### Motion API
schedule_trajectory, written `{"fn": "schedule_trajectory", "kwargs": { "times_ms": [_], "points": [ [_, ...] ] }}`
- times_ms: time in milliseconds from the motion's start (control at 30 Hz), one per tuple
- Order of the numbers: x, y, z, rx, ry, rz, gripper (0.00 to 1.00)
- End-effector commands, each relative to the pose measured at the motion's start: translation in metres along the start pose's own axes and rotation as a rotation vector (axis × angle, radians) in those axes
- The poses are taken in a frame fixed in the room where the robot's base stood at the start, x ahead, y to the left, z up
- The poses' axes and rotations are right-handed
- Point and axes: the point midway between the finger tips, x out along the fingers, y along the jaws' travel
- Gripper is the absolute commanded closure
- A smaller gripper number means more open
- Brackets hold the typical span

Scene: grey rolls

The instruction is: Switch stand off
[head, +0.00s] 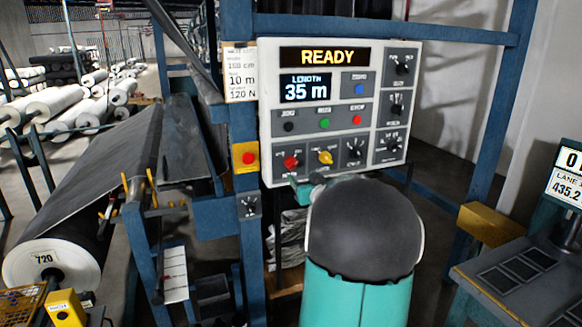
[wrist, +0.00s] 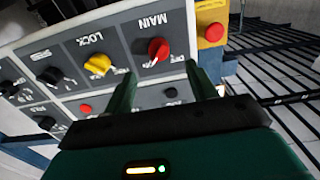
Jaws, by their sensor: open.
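The control panel (head: 340,110) stands upright on a blue frame; its display reads READY and LENGTH 35 m. The red MAIN knob (head: 291,161) sits at its lower left, beside the yellow LOCK knob (head: 326,157). In the wrist view, upside down, the red MAIN knob (wrist: 158,50) lies just beyond and between my fingertips, with the yellow knob (wrist: 99,65) to its left. My gripper (wrist: 163,75) is open and empty, close to the panel face. I see no contact with the knob. The knob's exact setting is too small to read. In the head view my arm mostly hides the gripper.
A red button on a yellow box (head: 246,157) is mounted just left of the panel. Green and red buttons and several black knobs crowd the panel. A grey roll (head: 75,240) is at the left. A desk (head: 525,280) is at the lower right.

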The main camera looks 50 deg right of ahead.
Motion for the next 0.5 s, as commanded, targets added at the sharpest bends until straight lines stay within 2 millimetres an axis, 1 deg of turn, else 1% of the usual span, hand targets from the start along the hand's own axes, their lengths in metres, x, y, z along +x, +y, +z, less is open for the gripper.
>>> {"fn": "schedule_trajectory", "kwargs": {
  "times_ms": [33, 300, 400, 500],
  "points": [
    [0.011, 0.001, 0.000, 0.001, 0.001, 0.000, 0.43],
    [0.065, 0.001, 0.000, 0.001, 0.001, 0.000, 0.43],
    [0.081, 0.001, 0.000, 0.000, 0.000, -0.001, 0.43],
    [0.092, 0.001, 0.000, 0.000, 0.001, -0.002, 0.43]
  ]
}}
